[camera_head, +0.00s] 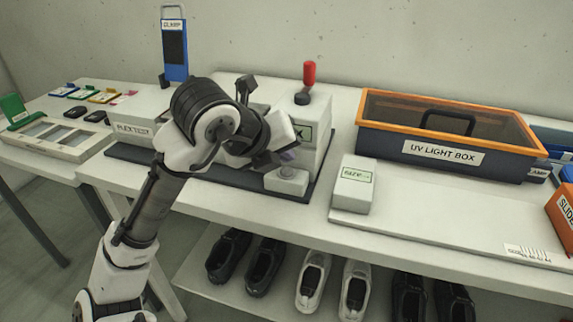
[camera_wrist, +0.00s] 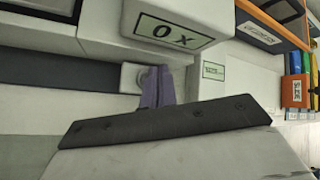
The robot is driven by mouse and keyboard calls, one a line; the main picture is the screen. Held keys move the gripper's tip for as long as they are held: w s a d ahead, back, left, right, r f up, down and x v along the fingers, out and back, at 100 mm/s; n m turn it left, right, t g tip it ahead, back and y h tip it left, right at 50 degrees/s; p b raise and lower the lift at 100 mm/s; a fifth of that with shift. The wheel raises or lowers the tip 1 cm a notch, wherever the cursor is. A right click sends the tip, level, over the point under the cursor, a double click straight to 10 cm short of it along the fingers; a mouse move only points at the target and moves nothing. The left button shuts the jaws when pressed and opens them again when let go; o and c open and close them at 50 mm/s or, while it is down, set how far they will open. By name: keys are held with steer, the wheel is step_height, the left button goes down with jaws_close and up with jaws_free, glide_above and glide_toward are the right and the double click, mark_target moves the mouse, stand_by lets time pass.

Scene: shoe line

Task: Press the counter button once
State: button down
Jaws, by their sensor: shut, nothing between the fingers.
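The flex test machine (camera_head: 311,125) stands on the bench with a red-knobbed lever on top. Its counter display shows "0 x" in the wrist view (camera_wrist: 167,32); in the head view it is partly hidden by my arm. A small white block (camera_head: 287,181) at the machine's front foot looks like the counter button's housing.
A small white labelled box (camera_head: 354,184) stands right of the machine. A UV light box (camera_head: 446,138) with an orange rim is farther right. A blue clamp-like stand (camera_head: 174,50) is behind my arm. Shoes (camera_head: 312,281) sit on the lower shelf.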

mark_target(283, 173)
steer(key=shift+r+p, duration=1.95)
steer(key=shift+r, duration=0.6)
